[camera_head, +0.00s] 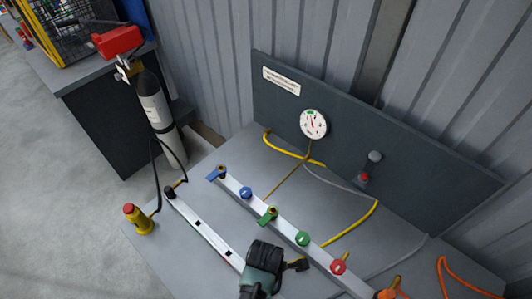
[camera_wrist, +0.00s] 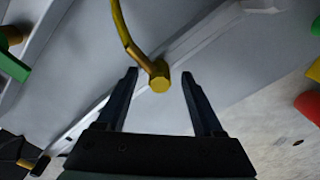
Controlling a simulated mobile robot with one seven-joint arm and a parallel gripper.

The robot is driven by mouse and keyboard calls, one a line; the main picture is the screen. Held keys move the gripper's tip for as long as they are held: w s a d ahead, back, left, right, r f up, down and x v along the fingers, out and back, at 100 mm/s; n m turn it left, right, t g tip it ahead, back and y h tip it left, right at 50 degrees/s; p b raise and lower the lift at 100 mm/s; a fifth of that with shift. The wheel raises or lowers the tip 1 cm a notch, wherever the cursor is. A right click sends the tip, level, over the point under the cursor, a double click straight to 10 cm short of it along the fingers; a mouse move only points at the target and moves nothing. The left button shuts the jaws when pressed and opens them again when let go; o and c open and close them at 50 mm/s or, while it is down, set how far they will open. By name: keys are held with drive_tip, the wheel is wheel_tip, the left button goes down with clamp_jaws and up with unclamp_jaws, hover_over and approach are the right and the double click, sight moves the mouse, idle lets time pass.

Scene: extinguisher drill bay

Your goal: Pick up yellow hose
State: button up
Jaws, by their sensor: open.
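My gripper (camera_head: 297,265) is over the front part of the grey bench, seen from above. In the wrist view my gripper (camera_wrist: 159,74) has two dark fingers spread apart with nothing clamped. The yellow hose (camera_wrist: 122,28) comes down from the top there and ends in a round yellow fitting, which appears between the fingertips. I cannot tell how far it is from them in depth. In the head view a yellow hose (camera_head: 358,223) curves across the bench right of the middle; its lower end runs behind the valve rail. Another yellow length (camera_head: 284,150) lies below the gauge.
A pale rail (camera_head: 290,232) with blue, green and red valves crosses the bench. A second rail (camera_head: 205,228) lies nearer. A gauge (camera_head: 313,123) is on the back panel. An orange hose (camera_head: 443,275) is at right.

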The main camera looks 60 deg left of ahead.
drive_tip(key=shift+f, duration=0.5)
clamp_jaws()
drive_tip(key=shift+r, duration=0.1)
wheel_tip(320, 180, up, 10)
drive_tip(key=shift+f, duration=0.1)
idle(0.6)
drive_tip(key=shift+a, duration=0.1)
